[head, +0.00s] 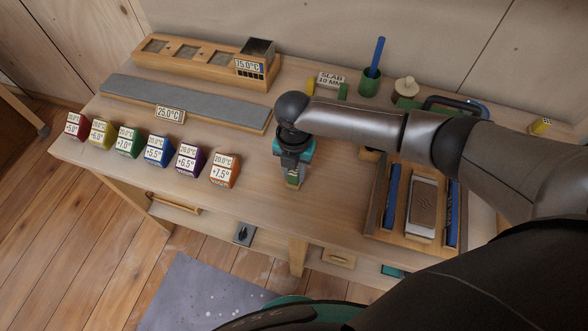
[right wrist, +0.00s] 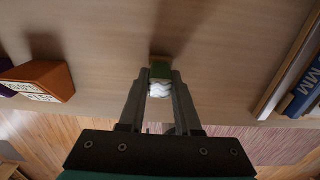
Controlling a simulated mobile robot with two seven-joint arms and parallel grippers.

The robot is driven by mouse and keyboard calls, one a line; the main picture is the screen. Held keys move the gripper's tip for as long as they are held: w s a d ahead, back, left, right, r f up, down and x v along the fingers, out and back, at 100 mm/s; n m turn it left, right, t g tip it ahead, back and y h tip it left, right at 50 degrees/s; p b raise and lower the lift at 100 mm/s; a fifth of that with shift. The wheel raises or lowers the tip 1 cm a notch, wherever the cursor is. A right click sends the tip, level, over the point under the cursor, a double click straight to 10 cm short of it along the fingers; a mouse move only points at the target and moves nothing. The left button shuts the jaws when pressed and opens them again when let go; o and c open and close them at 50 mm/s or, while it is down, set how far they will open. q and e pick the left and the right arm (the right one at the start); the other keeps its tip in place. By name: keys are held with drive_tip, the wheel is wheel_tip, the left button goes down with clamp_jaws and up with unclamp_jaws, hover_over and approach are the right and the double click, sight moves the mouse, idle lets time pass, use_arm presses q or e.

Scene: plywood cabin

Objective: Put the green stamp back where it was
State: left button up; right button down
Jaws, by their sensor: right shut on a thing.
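My right gripper (head: 292,168) is over the front middle of the desk, pointing down. It is shut on the green stamp (head: 294,180), a small block with green and wood-coloured parts. In the right wrist view the stamp's green part (right wrist: 160,72) sits between the fingertips, with a white zigzag-marked part nearer the camera and a brown end beyond. The gripper hides part of the stamp in the head view. I cannot tell whether the stamp touches the desktop. My left gripper is not in view.
Several coloured labelled blocks (head: 188,160) line the desk's front left. A wooden tray (head: 374,205) with blue bars stands right of the gripper. Behind are a grey strip (head: 190,100), a "SLAB 10 MM" sign (head: 331,80) and a green cup (head: 369,86). Bare desktop lies around the stamp.

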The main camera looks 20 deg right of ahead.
drive_tip(key=c, duration=0.6)
unclamp_jaws()
drive_tip(key=shift+r, duration=0.45)
wheel_tip(320, 180, up, 11)
drive_tip(key=p, duration=0.2)
drive_tip(key=shift+r, duration=0.2)
